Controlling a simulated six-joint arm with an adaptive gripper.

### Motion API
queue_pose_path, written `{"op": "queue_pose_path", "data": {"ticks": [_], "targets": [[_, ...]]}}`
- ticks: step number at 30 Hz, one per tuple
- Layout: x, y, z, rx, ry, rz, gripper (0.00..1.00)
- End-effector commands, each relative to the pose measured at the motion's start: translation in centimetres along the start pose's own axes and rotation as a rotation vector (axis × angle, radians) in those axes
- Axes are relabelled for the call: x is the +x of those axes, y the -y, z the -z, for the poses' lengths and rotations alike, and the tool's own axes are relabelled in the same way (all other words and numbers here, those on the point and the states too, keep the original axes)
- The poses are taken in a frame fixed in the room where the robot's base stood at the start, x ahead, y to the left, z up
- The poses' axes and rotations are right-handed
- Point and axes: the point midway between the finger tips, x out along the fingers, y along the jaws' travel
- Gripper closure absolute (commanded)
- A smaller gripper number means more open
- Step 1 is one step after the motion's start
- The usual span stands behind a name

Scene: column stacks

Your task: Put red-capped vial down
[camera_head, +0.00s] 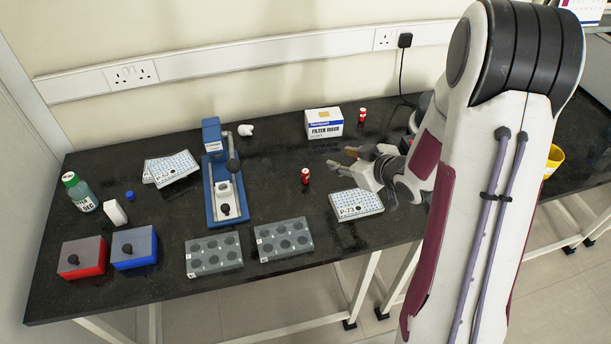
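Two small red vials with pale labels stand upright on the dark bench. The nearer vial (305,176) is left of my gripper, and the farther vial (362,115) is at the back, right of the filter box. I cannot tell which one the task means. My gripper (343,158) comes in from the right, low over the bench, with its tan fingertips spread apart. Nothing shows between the fingers. A gap of bare bench separates the fingertips from the nearer vial. My arm hides part of the bench at the right.
A filter box (324,130) stands behind my gripper and a P-73 plate (356,205) lies in front. Two grey well racks (214,268) (284,253) lie at the front edge. A blue press (212,190), red box (82,272), blue box (134,262) and green-capped bottle (80,197) are left.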

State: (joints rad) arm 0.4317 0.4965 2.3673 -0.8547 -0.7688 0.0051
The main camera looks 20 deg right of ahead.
Motion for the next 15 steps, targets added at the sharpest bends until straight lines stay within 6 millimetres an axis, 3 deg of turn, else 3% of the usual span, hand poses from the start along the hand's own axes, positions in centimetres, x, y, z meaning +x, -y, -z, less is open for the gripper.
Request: {"op": "queue_pose_path", "data": {"ticks": [6,15], "targets": [[1.6,1.8,-2.0,0.037,-0.082,0.084,0.66],[2.5,4.2,-3.6,0.1,-0.198,0.181,0.66]]}}
